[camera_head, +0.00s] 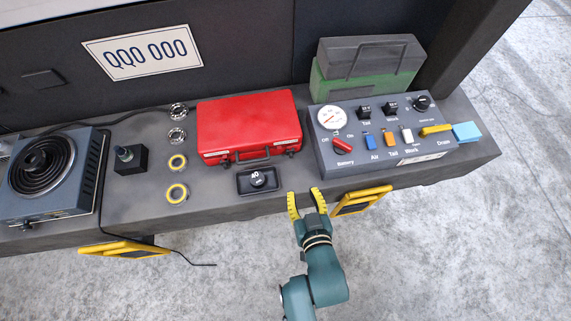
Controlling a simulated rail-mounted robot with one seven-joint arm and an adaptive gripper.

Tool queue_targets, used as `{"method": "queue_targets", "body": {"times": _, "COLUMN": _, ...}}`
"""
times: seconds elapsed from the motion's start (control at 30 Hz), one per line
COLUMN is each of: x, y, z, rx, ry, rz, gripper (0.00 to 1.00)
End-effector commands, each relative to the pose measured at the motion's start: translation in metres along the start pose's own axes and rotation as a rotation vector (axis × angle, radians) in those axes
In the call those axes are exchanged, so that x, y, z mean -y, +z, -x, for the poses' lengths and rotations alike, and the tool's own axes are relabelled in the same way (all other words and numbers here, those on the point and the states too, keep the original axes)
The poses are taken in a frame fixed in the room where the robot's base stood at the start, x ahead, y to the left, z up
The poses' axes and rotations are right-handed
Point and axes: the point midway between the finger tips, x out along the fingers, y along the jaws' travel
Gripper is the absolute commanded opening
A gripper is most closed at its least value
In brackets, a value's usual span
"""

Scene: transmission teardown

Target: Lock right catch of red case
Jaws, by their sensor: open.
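The red case (250,122) lies closed on the grey bench, its black handle (254,162) facing the front edge. Whether either catch is locked is too small to tell. My gripper (306,198) has yellow fingers, spread open and empty. It is at the bench's front edge, in front of and slightly right of the case, apart from the right catch.
A control panel (347,158) with switches and a gauge stands close on the right. Bearings and rings (177,162) lie left. A yellow-framed piece (361,201) hangs at the front edge.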

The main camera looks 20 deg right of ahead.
Motion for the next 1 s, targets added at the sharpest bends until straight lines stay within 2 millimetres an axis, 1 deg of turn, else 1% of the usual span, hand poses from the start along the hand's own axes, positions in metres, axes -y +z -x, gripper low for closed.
{"method": "queue_targets", "body": {"times": 0.03, "x": -0.001, "y": 0.004, "z": -0.003, "rx": -0.006, "ry": 0.001, "rz": -0.001, "gripper": 0.39}}
{"method": "queue_targets", "body": {"times": 0.17, "x": -0.001, "y": 0.002, "z": -0.012, "rx": -0.007, "ry": 0.002, "rz": -0.001, "gripper": 0.39}}
{"method": "queue_targets", "body": {"times": 0.23, "x": -0.001, "y": 0.003, "z": -0.024, "rx": -0.008, "ry": 0.002, "rz": -0.001, "gripper": 0.39}}
{"method": "queue_targets", "body": {"times": 0.6, "x": -0.001, "y": 0.004, "z": -0.114, "rx": -0.008, "ry": 0.002, "rz": -0.001, "gripper": 0.39}}
{"method": "queue_targets", "body": {"times": 0.73, "x": -0.001, "y": 0.003, "z": -0.142, "rx": -0.008, "ry": 0.002, "rz": -0.001, "gripper": 0.39}}
{"method": "queue_targets", "body": {"times": 0.83, "x": -0.001, "y": 0.003, "z": -0.157, "rx": -0.007, "ry": 0.002, "rz": -0.001, "gripper": 0.39}}
{"method": "queue_targets", "body": {"times": 0.9, "x": -0.001, "y": 0.002, "z": -0.163, "rx": -0.005, "ry": 0.002, "rz": -0.001, "gripper": 0.39}}
{"method": "queue_targets", "body": {"times": 1.0, "x": -0.001, "y": 0.000, "z": -0.166, "rx": -0.006, "ry": 0.002, "rz": -0.001, "gripper": 0.39}}
